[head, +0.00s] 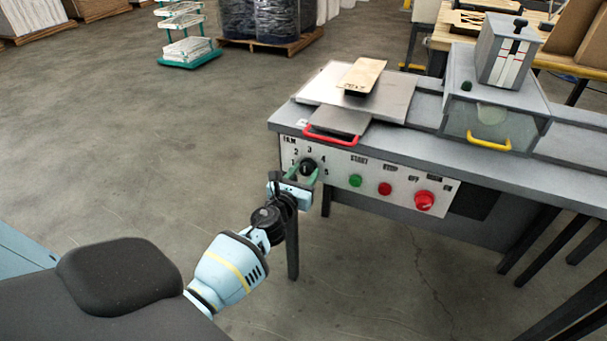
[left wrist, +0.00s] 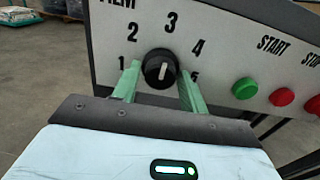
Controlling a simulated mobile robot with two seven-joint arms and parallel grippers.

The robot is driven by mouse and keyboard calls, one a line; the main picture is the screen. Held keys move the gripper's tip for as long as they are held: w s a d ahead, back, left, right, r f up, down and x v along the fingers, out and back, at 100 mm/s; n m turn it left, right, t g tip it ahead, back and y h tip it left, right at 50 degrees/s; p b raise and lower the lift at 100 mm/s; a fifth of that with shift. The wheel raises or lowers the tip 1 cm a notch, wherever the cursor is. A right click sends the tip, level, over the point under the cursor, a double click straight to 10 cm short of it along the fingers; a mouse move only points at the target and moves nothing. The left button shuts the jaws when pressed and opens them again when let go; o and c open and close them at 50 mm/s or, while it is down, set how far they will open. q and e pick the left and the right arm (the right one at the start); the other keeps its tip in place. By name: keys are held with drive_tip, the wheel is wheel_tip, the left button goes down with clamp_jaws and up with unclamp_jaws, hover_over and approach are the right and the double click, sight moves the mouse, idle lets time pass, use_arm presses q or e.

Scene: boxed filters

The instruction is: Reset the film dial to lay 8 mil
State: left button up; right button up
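The film dial (head: 308,166) is a round black knob on the white control panel (head: 340,180) at the front of the machine. In the left wrist view the dial (left wrist: 160,68) has a white mark that stands nearly upright, towards the 3. The numbers 1 to 5 run in an arc around it, with the 5 partly hidden by a finger; no 8 shows. My left gripper (head: 300,174) is at the dial, its green fingers (left wrist: 160,82) apart, one on each side of the knob. I cannot tell whether they touch it. My right gripper is not in view.
Right of the dial sit a green start button (head: 355,181), a red stop button (head: 385,188) and a larger red knob (head: 425,200). A red handle (head: 330,136) sticks out above the panel. A yellow handle (head: 488,141) is further right. The floor at left is clear.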

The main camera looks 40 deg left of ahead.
use_arm(q)
drive_tip(key=shift+c, duration=0.2)
drive_tip(key=n+b, duration=0.1)
drive_tip(key=n, duration=0.4)
drive_tip(key=shift+n, duration=0.3)
drive_tip(key=n, duration=0.6)
drive_tip(key=shift+d, duration=0.1)
drive_tip(key=n, duration=0.6)
drive_tip(key=shift+r, duration=0.1)
drive_tip(key=shift+n, duration=1.3)
drive_tip(key=o, duration=0.8)
